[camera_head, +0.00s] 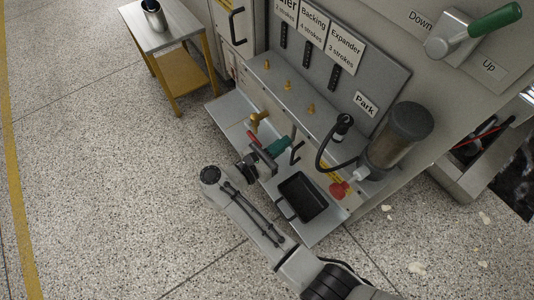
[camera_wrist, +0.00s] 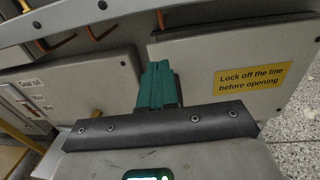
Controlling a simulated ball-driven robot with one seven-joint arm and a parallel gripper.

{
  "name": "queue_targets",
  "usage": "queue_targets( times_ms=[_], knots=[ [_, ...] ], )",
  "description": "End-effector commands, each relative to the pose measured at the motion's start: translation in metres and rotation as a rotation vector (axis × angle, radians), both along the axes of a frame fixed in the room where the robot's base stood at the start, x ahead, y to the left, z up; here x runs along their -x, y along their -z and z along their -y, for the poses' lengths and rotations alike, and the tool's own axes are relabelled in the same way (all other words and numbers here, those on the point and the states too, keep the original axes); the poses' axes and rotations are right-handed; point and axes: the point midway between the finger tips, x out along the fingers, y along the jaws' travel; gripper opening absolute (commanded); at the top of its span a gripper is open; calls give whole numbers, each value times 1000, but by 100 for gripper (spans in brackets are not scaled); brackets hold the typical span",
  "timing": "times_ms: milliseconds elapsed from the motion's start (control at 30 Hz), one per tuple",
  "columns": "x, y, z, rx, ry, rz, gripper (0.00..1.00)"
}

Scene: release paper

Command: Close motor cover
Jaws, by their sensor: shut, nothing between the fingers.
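In the wrist view a flat grey panel (camera_wrist: 215,55) carries a yellow label (camera_wrist: 250,77) reading "Lock off the line before opening". It looks like the motor cover, and I cannot tell whether it sits fully flush. A gap separates it from a second grey panel (camera_wrist: 100,82) on the left. My gripper (camera_wrist: 157,68) has teal fingers held together, with nothing between them. The fingertips are in front of the gap beside the cover's left edge; contact is unclear.
A black tray (camera_head: 302,199) sits on the ledge right of my gripper. A red-handled part (camera_head: 253,138) and a brass fitting (camera_head: 258,118) are close on the left. A hose (camera_head: 322,154) and a cylinder (camera_head: 400,137) stand to the right. Floor on the left is clear.

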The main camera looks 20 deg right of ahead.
Motion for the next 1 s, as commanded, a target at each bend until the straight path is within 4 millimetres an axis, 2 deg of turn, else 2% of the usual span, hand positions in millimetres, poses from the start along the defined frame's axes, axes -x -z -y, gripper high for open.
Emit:
queue_targets(
  times_ms=[100, 300, 800, 1000],
  knots=[
    [-8, 2, 19, 1, 2, 0, 0],
    [-16, 1, 37, 1, 1, -1, 0],
    [-19, 1, 41, 1, 3, -1, 0],
    [-26, 5, 54, 1, 62, 3, 0]
  ],
)
